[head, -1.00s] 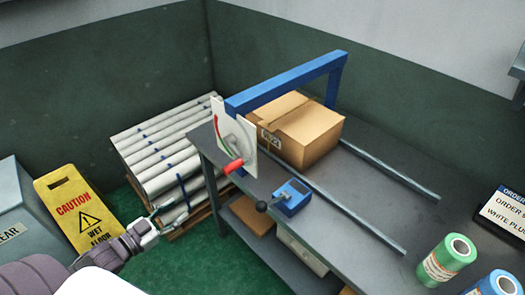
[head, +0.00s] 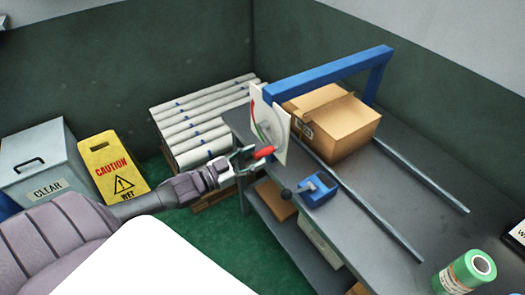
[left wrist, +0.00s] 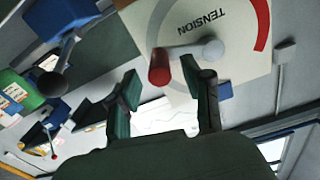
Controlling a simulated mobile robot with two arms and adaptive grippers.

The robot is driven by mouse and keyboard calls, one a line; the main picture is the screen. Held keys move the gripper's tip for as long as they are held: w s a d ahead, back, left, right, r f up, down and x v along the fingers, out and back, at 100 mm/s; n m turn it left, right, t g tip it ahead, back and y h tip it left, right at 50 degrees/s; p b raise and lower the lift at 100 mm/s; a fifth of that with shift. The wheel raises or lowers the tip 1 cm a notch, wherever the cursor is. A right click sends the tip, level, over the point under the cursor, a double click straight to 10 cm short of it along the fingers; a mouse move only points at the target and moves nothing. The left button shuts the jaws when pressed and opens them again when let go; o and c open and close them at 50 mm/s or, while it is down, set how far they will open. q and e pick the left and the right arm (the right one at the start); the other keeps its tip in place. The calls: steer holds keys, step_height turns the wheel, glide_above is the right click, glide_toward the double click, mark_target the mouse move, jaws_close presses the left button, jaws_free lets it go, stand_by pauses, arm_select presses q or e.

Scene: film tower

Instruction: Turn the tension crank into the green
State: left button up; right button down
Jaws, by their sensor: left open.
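The tension dial (head: 281,128) is a white plate on the near end of the blue frame (head: 330,73). Its red arc shows in both views. The crank's red handle (head: 264,152) sticks out from the plate towards my left gripper (head: 244,159). In the left wrist view the red handle (left wrist: 159,68) sits just beyond my gripper (left wrist: 165,88), between the lines of its two spread fingers. The crank's grey hub (left wrist: 213,49) is right of it, by the word TENSION. The gripper is open and empty. My right gripper is out of view.
A cardboard box (head: 335,125) stands on the grey bench (head: 400,165) under the frame. White rolls (head: 195,125) are stacked left of the bench; a yellow caution sign (head: 112,165) stands further left.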

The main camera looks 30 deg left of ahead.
arm_select(q)
steer(key=shift+x, duration=1.75)
steer(key=shift+c, duration=0.3)
jaws_close()
